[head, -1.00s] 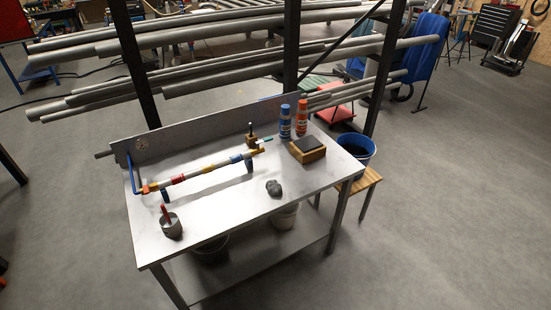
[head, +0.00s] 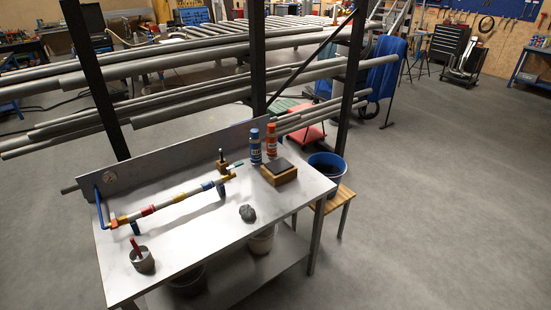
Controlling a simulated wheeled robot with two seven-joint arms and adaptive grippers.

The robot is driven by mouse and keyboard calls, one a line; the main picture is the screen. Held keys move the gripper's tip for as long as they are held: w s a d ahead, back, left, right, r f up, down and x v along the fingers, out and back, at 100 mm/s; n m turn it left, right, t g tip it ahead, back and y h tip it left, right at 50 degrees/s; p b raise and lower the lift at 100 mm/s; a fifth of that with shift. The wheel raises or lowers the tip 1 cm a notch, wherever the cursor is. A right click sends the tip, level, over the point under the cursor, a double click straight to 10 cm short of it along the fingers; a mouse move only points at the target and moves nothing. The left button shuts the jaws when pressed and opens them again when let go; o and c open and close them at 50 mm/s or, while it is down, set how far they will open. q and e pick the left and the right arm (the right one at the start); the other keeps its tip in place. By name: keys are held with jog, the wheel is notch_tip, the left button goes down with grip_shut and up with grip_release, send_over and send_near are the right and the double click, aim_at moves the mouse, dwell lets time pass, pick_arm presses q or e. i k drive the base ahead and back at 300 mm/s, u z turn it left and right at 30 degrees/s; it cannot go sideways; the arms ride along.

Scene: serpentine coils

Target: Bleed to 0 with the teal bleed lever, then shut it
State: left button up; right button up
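A pipe run (head: 165,203) with white, red, yellow and blue sections lies along the workbench (head: 190,245). A small teal piece (head: 238,163), probably the bleed lever, sticks out at its right end beside a yellow fitting (head: 230,175). Its exact angle is too small to tell. A blue handle (head: 221,189) hangs under the right part and a dark one (head: 135,228) under the left part. Neither gripper is in view.
A grey lump (head: 247,213) and a red-handled pot (head: 142,260) are at the front. Open floor lies right.

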aim_at(241, 163)
jog(key=z, duration=0.2)
jog(key=i, duration=1.4)
jog(key=u, duration=0.8)
